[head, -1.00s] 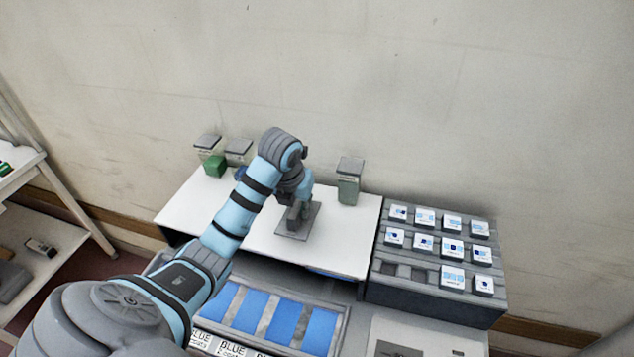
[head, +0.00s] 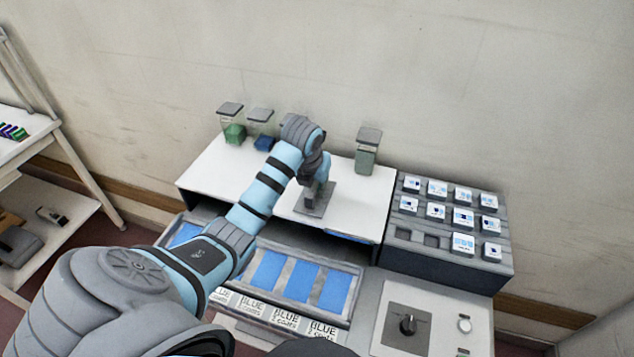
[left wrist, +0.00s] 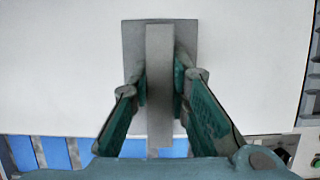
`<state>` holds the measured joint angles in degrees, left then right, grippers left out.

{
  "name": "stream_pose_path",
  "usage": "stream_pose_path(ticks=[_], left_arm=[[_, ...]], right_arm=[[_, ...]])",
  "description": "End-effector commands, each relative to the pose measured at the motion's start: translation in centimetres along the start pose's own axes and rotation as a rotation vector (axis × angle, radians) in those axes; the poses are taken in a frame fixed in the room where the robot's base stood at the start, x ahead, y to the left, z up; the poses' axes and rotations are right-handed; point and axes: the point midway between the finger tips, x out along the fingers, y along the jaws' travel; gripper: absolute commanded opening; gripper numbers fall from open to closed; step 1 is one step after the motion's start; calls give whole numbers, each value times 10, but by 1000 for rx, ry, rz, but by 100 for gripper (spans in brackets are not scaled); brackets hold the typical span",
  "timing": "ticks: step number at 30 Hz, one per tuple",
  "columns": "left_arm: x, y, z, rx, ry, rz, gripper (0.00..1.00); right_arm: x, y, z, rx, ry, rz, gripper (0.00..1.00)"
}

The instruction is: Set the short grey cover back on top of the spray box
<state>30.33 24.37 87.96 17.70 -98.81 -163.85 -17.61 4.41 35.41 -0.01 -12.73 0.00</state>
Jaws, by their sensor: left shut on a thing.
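A grey square plate with an upright bar handle, which looks like the short grey cover (head: 325,193), is at the middle of a long white top (head: 225,172). My left gripper (head: 313,190) is above it, shut on the handle. The left wrist view shows the two green fingers (left wrist: 160,85) on both sides of the bar, with the cover's plate (left wrist: 132,45) flat below over the white surface (left wrist: 60,70). I cannot tell whether the plate touches the top. I cannot tell for sure which part is the spray box. My right gripper is not in view.
Clear jars with grey lids stand on the white top: a green one (head: 234,133) and blue one (head: 264,142) at left, a grey-green one (head: 367,155) at right. A tile rack (head: 440,260) stands right. Blue panels (head: 300,280) lie in front, beside a knob panel (head: 395,335).

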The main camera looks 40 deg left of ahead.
Motion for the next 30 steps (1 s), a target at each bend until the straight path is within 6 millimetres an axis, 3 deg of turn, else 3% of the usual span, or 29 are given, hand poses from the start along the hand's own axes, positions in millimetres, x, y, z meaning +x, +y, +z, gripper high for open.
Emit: stream_pose_path(ticks=[7,8,12,23,30], left_arm=[[3,0,-1,0,0,0,0],[4,0,-1,0,0,0,18],[4,0,-1,0,0,0,40],[-2,0,-1,-1,-1,0,40],[-52,1,-1,1,-6,0,40]], right_arm=[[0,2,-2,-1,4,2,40],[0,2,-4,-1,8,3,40],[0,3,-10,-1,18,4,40],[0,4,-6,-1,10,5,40],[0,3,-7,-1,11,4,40]])
